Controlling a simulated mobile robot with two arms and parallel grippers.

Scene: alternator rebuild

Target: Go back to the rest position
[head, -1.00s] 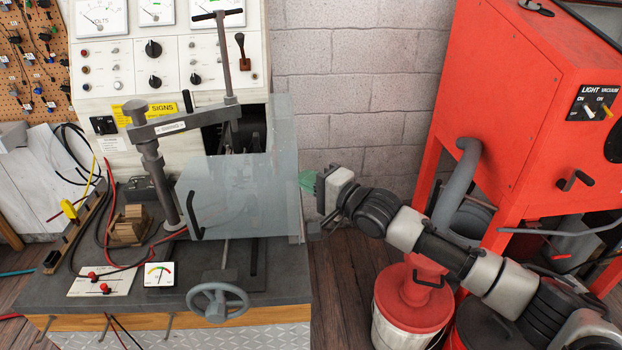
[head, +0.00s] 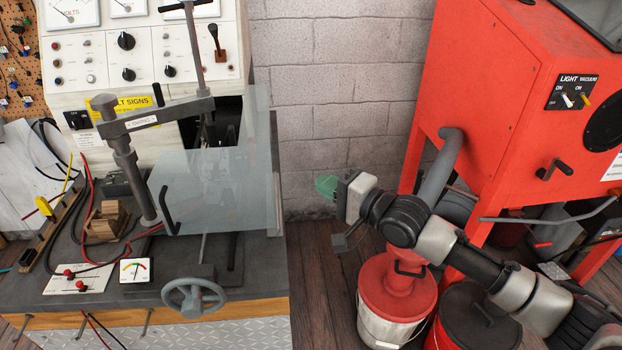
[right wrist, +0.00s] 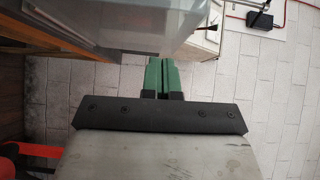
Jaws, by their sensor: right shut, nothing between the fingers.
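My right gripper (head: 327,186) has green fingers and is held in the air between the test bench and the red cabinet, in front of the block wall. In the right wrist view its green fingers (right wrist: 158,75) lie together with nothing between them. It is to the right of the clear guard (head: 215,190) on the bench, apart from it in the head view. My left gripper is not in either view.
The test bench (head: 255,268) with its handwheel (head: 193,298) fills the left. The red cabinet (head: 490,110) stands at right, with a red-lidded bucket (head: 385,328) beneath my right arm. Floor (head: 318,290) shows between bench and bucket.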

